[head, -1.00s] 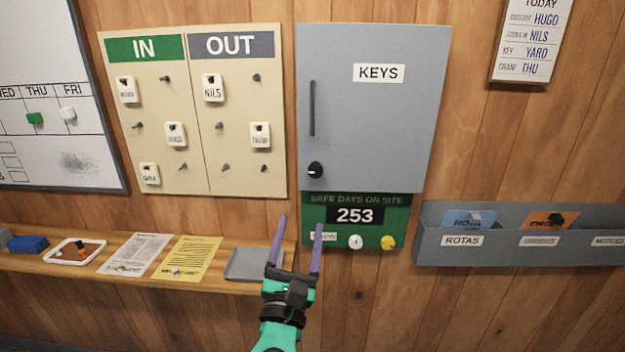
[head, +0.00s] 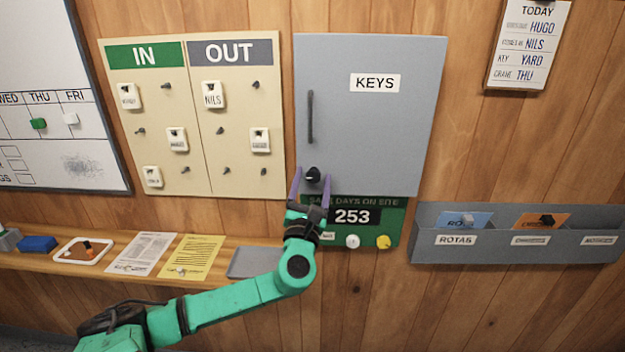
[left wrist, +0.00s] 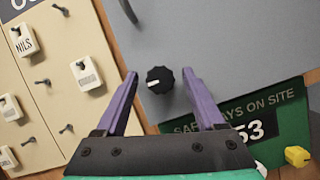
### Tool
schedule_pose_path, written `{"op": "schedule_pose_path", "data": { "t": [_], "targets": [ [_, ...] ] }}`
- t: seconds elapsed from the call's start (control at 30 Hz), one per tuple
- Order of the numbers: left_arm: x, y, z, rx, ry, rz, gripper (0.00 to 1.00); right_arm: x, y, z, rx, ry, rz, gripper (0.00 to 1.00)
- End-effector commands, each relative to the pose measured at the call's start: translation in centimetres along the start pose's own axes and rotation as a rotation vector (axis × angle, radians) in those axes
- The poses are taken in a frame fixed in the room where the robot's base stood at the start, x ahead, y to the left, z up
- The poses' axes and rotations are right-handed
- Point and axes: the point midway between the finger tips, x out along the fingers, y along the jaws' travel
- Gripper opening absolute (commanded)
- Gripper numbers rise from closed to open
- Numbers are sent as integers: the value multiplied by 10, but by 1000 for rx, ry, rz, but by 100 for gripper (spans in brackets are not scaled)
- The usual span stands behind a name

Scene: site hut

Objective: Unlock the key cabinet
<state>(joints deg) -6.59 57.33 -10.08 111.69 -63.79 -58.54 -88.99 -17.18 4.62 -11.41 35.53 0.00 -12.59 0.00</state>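The grey key cabinet (head: 372,130) hangs on the wall with its door shut and a KEYS label on it. A dark vertical handle (head: 310,116) is on the door's left side. Below it is a round black knob (head: 312,174), also seen in the left wrist view (left wrist: 160,80) with a white mark pointing left. My left gripper (head: 311,184) is open and empty. Its purple fingers point at the knob, one on each side in the picture; the knob appears beyond the fingertips, and I cannot tell any contact. My right gripper is not in view.
A green safe-days board (head: 395,216) with white and yellow buttons hangs just below the cabinet. The IN/OUT tag board (head: 200,170) is at the left, a grey file rack (head: 480,250) at the right. A shelf (head: 120,272) with papers and trays runs below left.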

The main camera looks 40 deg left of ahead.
Motion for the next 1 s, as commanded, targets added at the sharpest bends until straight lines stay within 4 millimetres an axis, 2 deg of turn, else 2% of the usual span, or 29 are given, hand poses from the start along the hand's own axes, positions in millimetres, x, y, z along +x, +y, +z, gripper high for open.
{"op": "schedule_pose_path", "data": {
  "t": [0.03, 0.17, 0.2, 0.57, 1.0],
  "targets": [
    [0, 0, 0, 0, 0, 0, 56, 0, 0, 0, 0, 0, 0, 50],
    [0, 0, 0, 0, 0, 1, 6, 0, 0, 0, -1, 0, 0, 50],
    [0, 0, 0, 0, 0, 1, 0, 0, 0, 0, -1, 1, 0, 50],
    [-1, 0, -1, -39, 0, 17, 0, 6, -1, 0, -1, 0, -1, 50],
    [-2, -2, -2, -321, -2, 133, 0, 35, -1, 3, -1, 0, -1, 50]
  ]
}}
